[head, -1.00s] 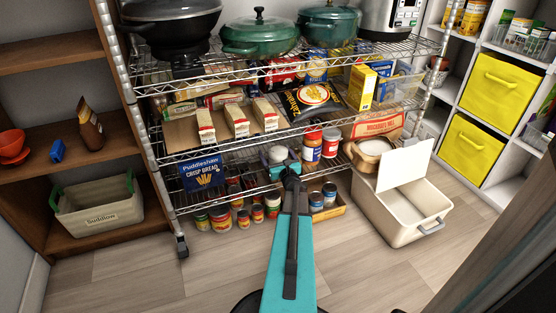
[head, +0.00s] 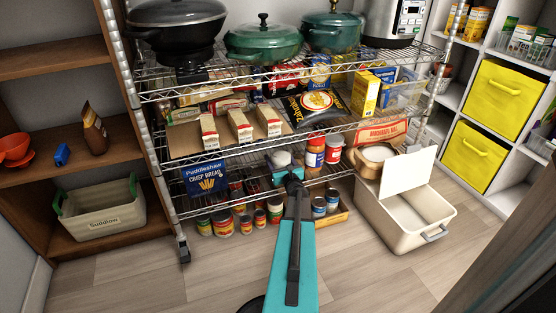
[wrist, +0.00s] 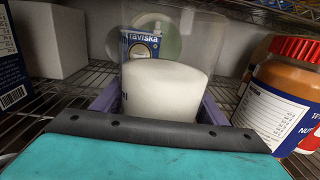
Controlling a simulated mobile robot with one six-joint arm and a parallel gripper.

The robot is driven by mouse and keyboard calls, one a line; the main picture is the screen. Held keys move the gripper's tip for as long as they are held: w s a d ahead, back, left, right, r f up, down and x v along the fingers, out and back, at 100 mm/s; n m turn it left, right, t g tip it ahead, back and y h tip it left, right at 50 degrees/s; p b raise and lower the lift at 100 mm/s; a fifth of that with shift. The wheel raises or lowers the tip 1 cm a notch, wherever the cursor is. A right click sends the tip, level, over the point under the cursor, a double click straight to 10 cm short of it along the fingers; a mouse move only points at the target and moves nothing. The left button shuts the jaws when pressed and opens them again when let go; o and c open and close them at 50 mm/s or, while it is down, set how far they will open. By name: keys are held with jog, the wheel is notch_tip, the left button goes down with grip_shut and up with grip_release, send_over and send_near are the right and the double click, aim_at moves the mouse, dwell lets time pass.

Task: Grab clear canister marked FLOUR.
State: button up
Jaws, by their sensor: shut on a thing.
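The clear canister (wrist: 165,92) has white contents in its lower part and an empty see-through upper part. Only a small dark bit of its marking shows at the left, too little to read. In the head view the canister (head: 281,158) stands on the lower wire shelf, mostly hidden behind my gripper (head: 286,172). In the wrist view the purple fingers of my gripper (wrist: 160,103) are on either side of the canister, shut on it. The canister is upright. I cannot tell whether its base touches the shelf.
A red-lidded jar (wrist: 285,90) stands close at the right; a white box (wrist: 50,40) is at the left. A can (wrist: 142,45) is behind. The wire shelf above (head: 270,130) is close overhead. An open bin (head: 395,235) stands on the floor at right.

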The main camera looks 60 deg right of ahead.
aim_at(278, 151)
jog(key=shift+r, duration=0.2)
jog(key=shift+r+p, duration=1.05)
jog(key=shift+r, duration=0.6)
jog(key=shift+s+a+f, duration=0.1)
jog(key=shift+s+a, duration=0.1)
jog(key=shift+s, duration=0.25)
jog(key=s+a+r+p, duration=0.1)
jog(key=s+a+p, duration=0.3)
jog(key=s, duration=0.9)
jog(key=shift+s+a+r, duration=0.15)
jog(key=shift+s+a, duration=0.1)
jog(key=shift+a, duration=0.7)
jog(key=shift+s, duration=0.15)
jog(key=shift+a+r, duration=0.1)
jog(key=shift+a, duration=0.05)
